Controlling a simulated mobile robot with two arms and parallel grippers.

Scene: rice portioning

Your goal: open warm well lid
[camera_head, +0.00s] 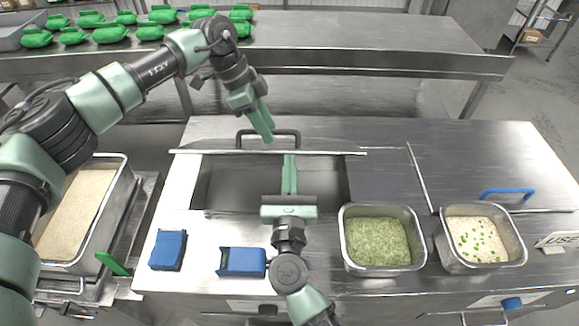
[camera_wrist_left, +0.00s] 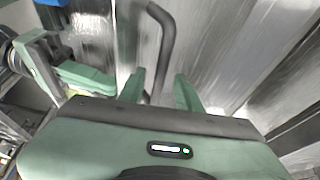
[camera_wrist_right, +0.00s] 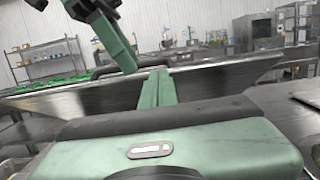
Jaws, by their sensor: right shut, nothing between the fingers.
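The warm well (camera_head: 215,185) shows as a dark rectangular opening in the steel counter. Its lid (camera_head: 210,153) is raised and seen almost edge-on along the back of the opening; the panel also fills the middle of the right wrist view (camera_wrist_right: 60,105). The lid's dark handle (camera_head: 285,131) is on the far side. My left gripper (camera_head: 265,138) is open beside the handle; in the left wrist view the handle (camera_wrist_left: 169,40) runs down near its spread fingers. My right gripper (camera_head: 289,158) is shut and empty over the opening, its fingertips close to the lid; contact is unclear.
A green-filled pan (camera_head: 347,250) and a rice pan with green bits (camera_head: 445,255) stand right of the well. Two blue objects (camera_head: 168,250) (camera_head: 243,262) lie in front. A large rice tray (camera_head: 122,190) is left. A blue handle (camera_head: 508,192) is right. Green containers (camera_head: 110,34) sit on the back table.

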